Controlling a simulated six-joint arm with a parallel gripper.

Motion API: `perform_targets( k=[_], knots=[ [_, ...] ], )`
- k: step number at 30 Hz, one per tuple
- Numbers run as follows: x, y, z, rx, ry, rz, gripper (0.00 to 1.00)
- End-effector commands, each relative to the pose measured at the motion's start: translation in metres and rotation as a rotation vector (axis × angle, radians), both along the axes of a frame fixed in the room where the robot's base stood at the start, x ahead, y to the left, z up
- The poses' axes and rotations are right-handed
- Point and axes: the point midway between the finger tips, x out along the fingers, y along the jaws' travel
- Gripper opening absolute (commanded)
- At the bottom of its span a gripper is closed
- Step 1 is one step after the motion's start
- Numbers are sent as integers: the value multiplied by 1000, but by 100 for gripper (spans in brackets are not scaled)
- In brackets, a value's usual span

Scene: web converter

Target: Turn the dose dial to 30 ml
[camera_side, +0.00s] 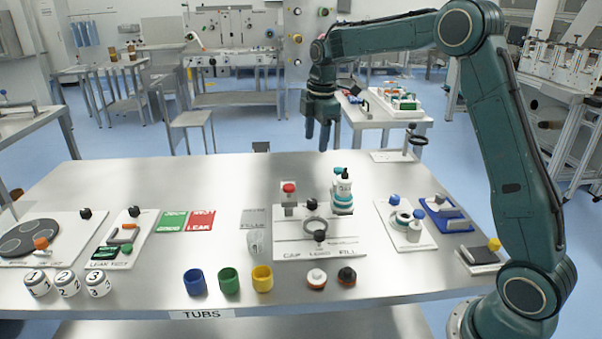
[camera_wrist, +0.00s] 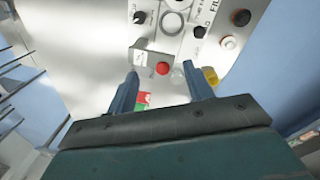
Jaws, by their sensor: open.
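My gripper (camera_side: 316,138) is open and empty, pointing down high above the back of the steel table. In the wrist view my gripper (camera_wrist: 160,75) shows two blue fingers spread apart, with a red button (camera_wrist: 162,68) seen between them. I cannot tell which is the dose dial, and no 30 ml mark is legible.
Blue (camera_side: 195,282), green (camera_side: 229,281) and yellow (camera_side: 262,279) tubs stand along the front edge. A clear cup (camera_side: 256,241) stands left of the plate. Another white plate with fittings (camera_side: 405,225) lies to the right. The table's back middle is clear.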

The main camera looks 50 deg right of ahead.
Motion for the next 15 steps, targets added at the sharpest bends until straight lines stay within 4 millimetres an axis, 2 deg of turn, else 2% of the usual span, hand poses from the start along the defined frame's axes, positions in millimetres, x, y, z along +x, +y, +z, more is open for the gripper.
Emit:
perform_targets(
  k=[6,15],
  knots=[
    [31,-29,-45,-3,56,153,52],
    [56,-60,-99,5,109,334,52]
  ],
)
